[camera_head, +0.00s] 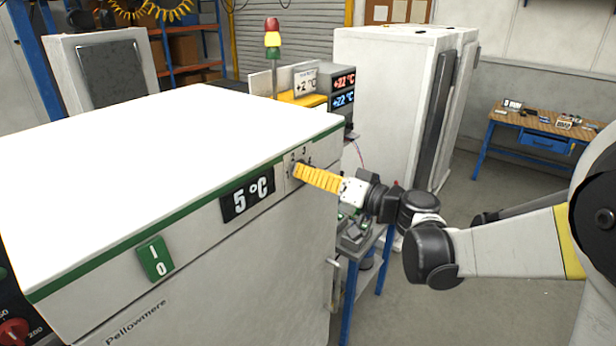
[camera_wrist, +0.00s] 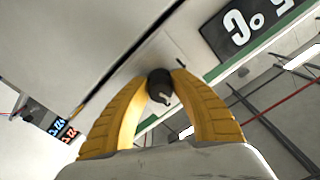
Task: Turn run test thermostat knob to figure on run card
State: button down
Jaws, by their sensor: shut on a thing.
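The thermostat knob (camera_wrist: 160,88) is small, round and dark, on the front panel of the white appliance (camera_head: 110,150). My gripper (camera_head: 298,170) is shut on the knob, with yellow fingers on both sides of it; the wrist view shows the fingers (camera_wrist: 162,90) closing around it. Numerals including 3 and 4 show around the knob in the head view; its pointer setting is hidden. The panel display (camera_head: 247,194) beside it reads 5 °C. The run card (camera_head: 305,82) stands behind the appliance and appears to read +2 °C.
A green I/O switch (camera_head: 155,259) is on the same panel, left of the display. A blue stand (camera_head: 350,285) is close under my arm. A workbench (camera_head: 545,130) stands at the far right. Open floor lies between.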

jog(key=m+b, duration=0.1)
jog(key=m, duration=0.3)
jog(key=shift+m+b, duration=0.3)
jog(key=shift+r+m+b, duration=0.1)
jog(key=shift+m+b, duration=0.35)
jog(key=shift+m, duration=1.35)
jog(key=c, duration=1.1)
grip_release()
jog(key=shift+a, duration=0.1)
jog(key=v, duration=1.2)
jog(key=shift+s, duration=0.1)
